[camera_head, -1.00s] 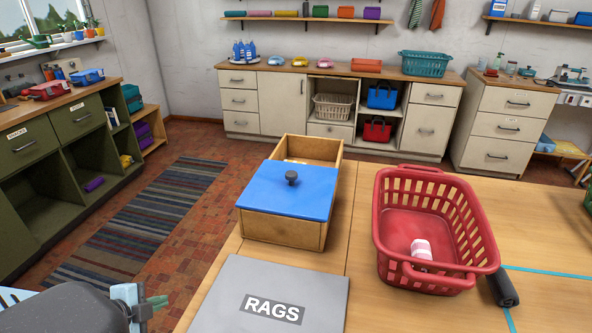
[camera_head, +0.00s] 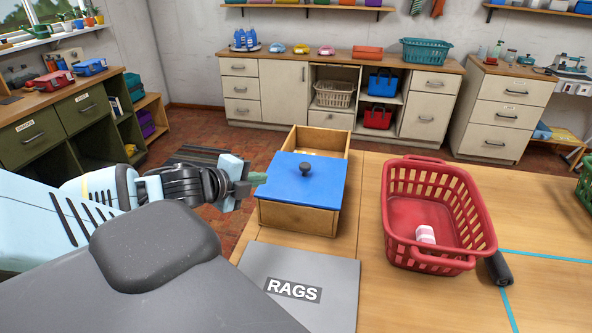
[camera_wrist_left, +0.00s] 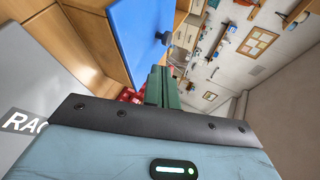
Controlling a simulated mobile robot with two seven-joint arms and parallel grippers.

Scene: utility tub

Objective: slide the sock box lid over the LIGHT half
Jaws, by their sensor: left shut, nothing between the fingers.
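The wooden sock box (camera_head: 298,218) stands at the left edge of the table. Its blue lid (camera_head: 290,184) covers the near half, and the far half is open, with something pale just showing inside. A dark round knob (camera_head: 306,168) stands on the lid. The lid (camera_wrist_left: 130,30) and its knob (camera_wrist_left: 163,38) also show in the left wrist view. My left gripper (camera_head: 254,180) is shut and empty, beside the lid's left edge. I cannot tell whether its tips touch the lid. Which half is light cannot be read. My right gripper is out of view.
A grey RAGS panel (camera_head: 330,272) lies in front of the box. A red basket (camera_head: 440,260) with a pink-and-white item (camera_head: 425,234) stands to the right, and a black roll (camera_head: 498,268) lies beside it. Bare table lies between box and basket.

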